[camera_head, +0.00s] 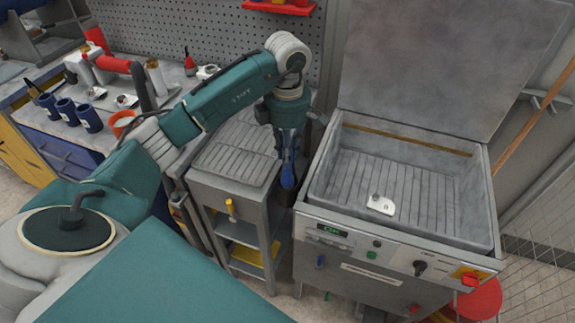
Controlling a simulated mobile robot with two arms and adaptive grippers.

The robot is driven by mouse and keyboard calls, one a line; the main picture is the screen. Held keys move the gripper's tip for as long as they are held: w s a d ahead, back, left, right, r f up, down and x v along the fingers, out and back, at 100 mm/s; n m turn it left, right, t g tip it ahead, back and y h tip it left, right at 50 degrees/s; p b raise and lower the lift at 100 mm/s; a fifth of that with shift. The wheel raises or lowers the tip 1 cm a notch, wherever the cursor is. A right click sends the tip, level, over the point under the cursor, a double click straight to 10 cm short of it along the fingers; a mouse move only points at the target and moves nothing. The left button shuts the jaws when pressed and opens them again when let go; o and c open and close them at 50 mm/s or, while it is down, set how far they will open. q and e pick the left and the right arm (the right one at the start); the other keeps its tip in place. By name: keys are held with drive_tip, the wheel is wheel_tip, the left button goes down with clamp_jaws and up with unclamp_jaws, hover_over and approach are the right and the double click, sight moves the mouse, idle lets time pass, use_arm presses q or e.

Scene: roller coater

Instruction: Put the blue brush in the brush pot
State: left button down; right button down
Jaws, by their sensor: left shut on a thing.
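My left gripper (288,138) points down between the grey rack cart and the coater. It is shut on the blue brush (288,174), which hangs upright below it. A dark container (284,194), which looks like the brush pot, sits at the gap between the cart and the coater. The brush's lower end is at or just inside the dark container; I cannot tell how deep. My right gripper is not in view.
The coater's open tray (430,215) holds a small white metal part (381,205), with its lid raised behind. The grey cart (222,155) has a ribbed top. Several blue cups (67,112) and a red-rimmed cup (122,121) stand on the left bench. A red stool (480,299) stands at right.

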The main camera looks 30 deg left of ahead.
use_arm(q)
wheel_tip(320, 180, down, 4)
drive_tip(key=shift+f+p, duration=0.2)
drive_tip(key=shift+p, duration=0.3)
drive_tip(key=shift+f, duration=0.35)
drive_tip(key=shift+f+b, duration=0.2)
drive_tip(key=shift+b, duration=0.1)
drive_tip(key=c, duration=1.6)
unclamp_jaws()
drive_tip(key=shift+r, duration=0.15)
